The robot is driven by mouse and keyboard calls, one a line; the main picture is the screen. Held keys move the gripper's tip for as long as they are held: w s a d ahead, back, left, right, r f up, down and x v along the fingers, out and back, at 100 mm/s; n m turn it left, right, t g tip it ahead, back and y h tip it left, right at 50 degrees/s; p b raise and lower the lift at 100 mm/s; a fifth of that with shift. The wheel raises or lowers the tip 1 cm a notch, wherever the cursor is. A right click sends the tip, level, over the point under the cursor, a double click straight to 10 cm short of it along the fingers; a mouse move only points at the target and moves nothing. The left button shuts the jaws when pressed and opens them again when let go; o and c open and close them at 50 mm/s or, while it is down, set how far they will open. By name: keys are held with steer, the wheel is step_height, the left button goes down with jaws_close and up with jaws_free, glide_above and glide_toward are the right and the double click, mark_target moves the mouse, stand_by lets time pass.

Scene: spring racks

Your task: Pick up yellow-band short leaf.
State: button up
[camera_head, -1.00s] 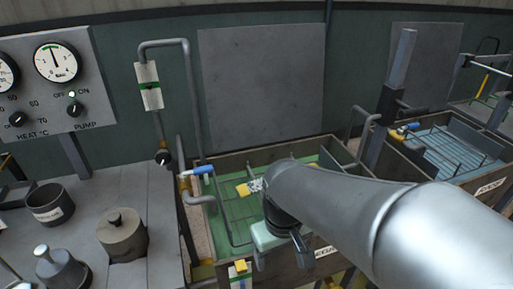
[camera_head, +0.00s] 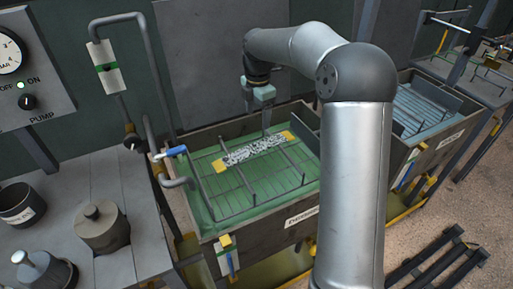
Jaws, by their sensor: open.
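A speckled grey-white strip with yellow ends (camera_head: 252,151) lies across wire rack rods in the green-floored tank (camera_head: 207,229). It looks like the yellow-band leaf; I cannot judge its length against another leaf. My gripper (camera_head: 264,128) is open and points down over the far side of the tank, just behind the strip's right half. No contact with the strip can be made out, and the gap between them is hard to judge. Part of the tank's right side is hidden behind my arm.
A blue-handled tap and pipe (camera_head: 170,153) stand at the tank's left edge. Upright rack rods (camera_head: 293,163) rise beside the strip. A second tank with blue slats (camera_head: 425,110) is to the right. A bench with lidded pots (camera_head: 103,228) is at left.

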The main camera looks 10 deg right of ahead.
glide_above(255, 147)
steer(key=f, duration=0.7)
steer(key=shift+d+f+p, duration=0.1)
steer(key=shift+d+p, duration=0.25)
steer(key=shift+d, duration=0.05)
steer(key=shift+a+f+p, duration=0.2)
steer(key=shift+f+p, duration=0.15)
steer(key=shift+f, duration=1.05)
steer(key=shift+a+f+p, duration=0.15)
steer(key=shift+f+p, duration=0.15)
steer(key=shift+f, duration=1.05)
steer(key=shift+r, duration=0.1)
steer(key=c, duration=1.4)
steer(key=shift+o, duration=0.2)
